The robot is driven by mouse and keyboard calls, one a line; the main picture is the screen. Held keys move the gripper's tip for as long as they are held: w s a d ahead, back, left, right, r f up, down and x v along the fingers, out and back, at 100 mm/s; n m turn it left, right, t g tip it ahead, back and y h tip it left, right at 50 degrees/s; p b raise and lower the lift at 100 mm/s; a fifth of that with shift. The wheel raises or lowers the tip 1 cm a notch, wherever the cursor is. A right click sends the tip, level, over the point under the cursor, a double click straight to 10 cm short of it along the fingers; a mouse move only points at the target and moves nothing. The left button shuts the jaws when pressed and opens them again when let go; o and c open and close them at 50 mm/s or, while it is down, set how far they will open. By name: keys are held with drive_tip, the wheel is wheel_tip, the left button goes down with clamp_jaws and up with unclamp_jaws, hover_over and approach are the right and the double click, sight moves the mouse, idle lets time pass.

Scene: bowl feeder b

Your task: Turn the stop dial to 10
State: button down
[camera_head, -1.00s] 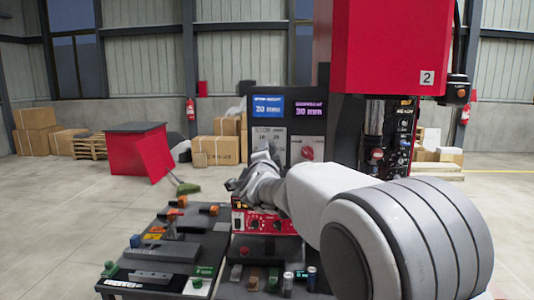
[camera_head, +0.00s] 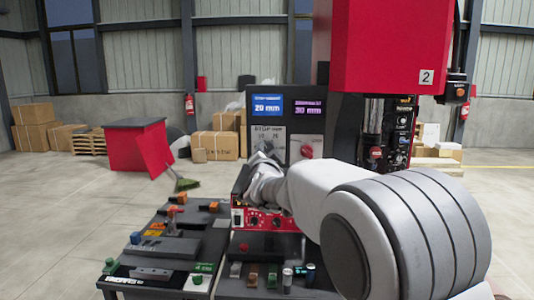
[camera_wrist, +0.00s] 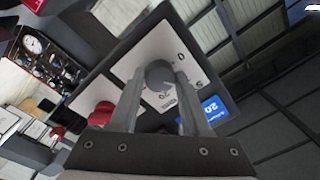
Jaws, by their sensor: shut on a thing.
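The grey stop dial knob (camera_wrist: 158,72) sits on a white plate (camera_wrist: 187,57) with printed numbers in the wrist view. My gripper (camera_wrist: 160,90) is shut on the knob, with one finger on each side. The knob's pointer cannot be made out. In the head view my gripper (camera_head: 262,160) is at the lower part of the dark panel (camera_head: 330,100) and hides the dial. The blue display (camera_head: 267,107) above it reads 20 mm and also shows in the wrist view (camera_wrist: 214,109).
A red knob (camera_head: 306,152) on a second white plate is right of the dial; the purple display (camera_head: 308,108) above reads 30 mm. A big red machine head (camera_head: 385,45) hangs at right.

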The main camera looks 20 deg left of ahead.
drive_tip(key=shift+c, duration=1.8)
unclamp_jaws()
drive_tip(key=b+v, duration=0.2)
drive_tip(key=v, duration=1.5)
drive_tip(key=shift+s+b, duration=0.2)
drive_tip(key=shift+b, duration=0.2)
drive_tip(key=shift+d, duration=0.25)
